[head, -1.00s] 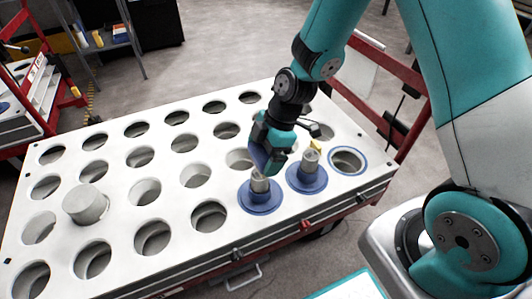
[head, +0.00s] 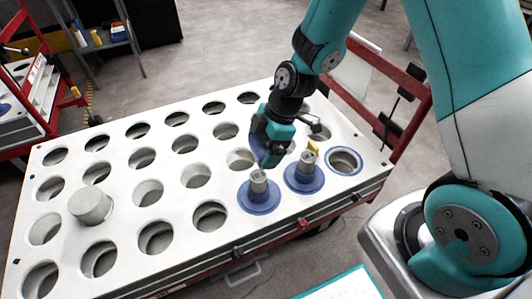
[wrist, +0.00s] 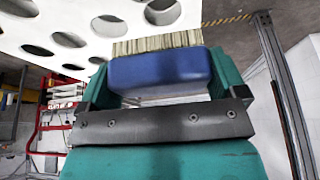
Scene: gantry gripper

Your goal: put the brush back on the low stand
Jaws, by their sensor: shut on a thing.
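The brush (wrist: 160,70) shows in the wrist view as a blue block with a row of pale bristles along its far edge. My gripper (wrist: 158,88) is shut on the blue block, with one teal finger on each side. In the head view my gripper (head: 270,152) is over the right part of the white holed table, just behind a blue-flanged fitting. The brush is small and hard to make out there. I cannot tell for sure which thing is the low stand.
The white table (head: 120,204) has rows of round holes. Two blue-flanged fittings (head: 259,200) (head: 304,178) stand near its front right, beside a blue-ringed hole (head: 344,160). A grey cylinder (head: 91,205) stands at the left. A teal-edged white panel (head: 345,285) shows at the bottom.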

